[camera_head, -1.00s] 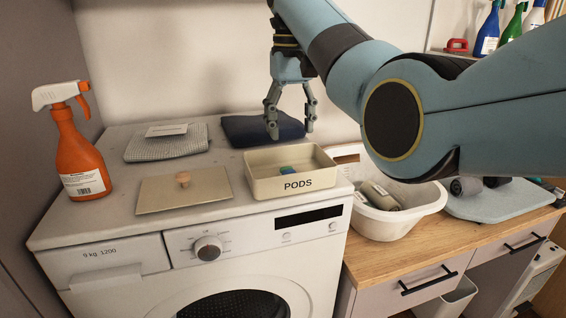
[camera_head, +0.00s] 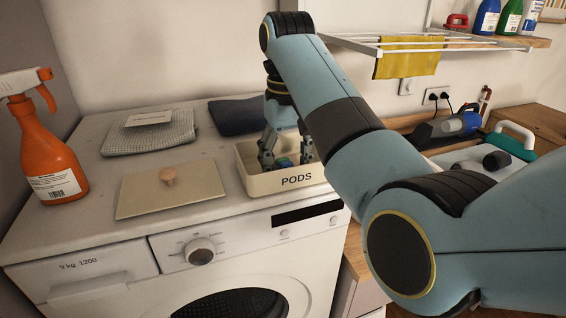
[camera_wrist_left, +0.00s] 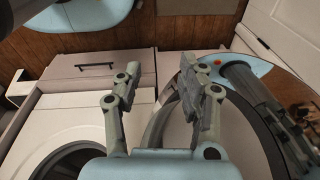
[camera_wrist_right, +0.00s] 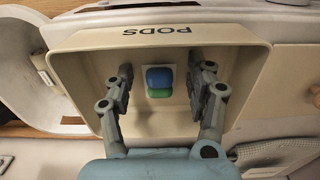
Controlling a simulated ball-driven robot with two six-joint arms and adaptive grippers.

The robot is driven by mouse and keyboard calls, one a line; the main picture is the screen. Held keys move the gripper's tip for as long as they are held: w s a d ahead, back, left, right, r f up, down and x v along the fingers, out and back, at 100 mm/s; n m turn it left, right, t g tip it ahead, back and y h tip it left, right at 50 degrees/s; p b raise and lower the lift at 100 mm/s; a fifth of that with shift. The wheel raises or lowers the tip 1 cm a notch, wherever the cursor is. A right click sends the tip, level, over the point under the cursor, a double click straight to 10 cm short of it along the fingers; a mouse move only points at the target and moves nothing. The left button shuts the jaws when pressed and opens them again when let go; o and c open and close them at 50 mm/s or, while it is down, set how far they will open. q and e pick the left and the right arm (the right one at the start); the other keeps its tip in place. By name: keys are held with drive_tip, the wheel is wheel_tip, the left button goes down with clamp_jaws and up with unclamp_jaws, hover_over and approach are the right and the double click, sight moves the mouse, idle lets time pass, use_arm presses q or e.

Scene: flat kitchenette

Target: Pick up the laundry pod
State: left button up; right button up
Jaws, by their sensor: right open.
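The laundry pod, blue and green, lies in the cream box marked PODS (camera_head: 250,183) on top of the washing machine. The pod (camera_wrist_right: 160,80) shows clearly in the right wrist view, between the fingers; in the head view the pod (camera_head: 285,162) is partly hidden by them. My right gripper (camera_head: 287,162) is open, its fingers lowered inside the box on either side of the pod. In the right wrist view a gap shows between each finger and the pod. My left gripper (camera_wrist_left: 163,85) shows only in its own wrist view, open and empty, in front of the washing machine.
A flat lid with a wooden knob (camera_head: 168,176) lies left of the box. Folded grey cloth (camera_head: 150,138) and dark blue cloth (camera_head: 236,115) lie behind. An orange spray bottle (camera_head: 48,155) stands at the left. The box walls stand close around my right fingers.

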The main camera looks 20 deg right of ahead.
drive_tip(key=c, duration=0.4)
drive_tip(key=shift+w, duration=0.1)
drive_tip(key=shift+c, duration=2.2)
use_arm(q)
drive_tip(key=shift+s, duration=0.65)
use_arm(e)
drive_tip(key=shift+w+r, duration=0.1)
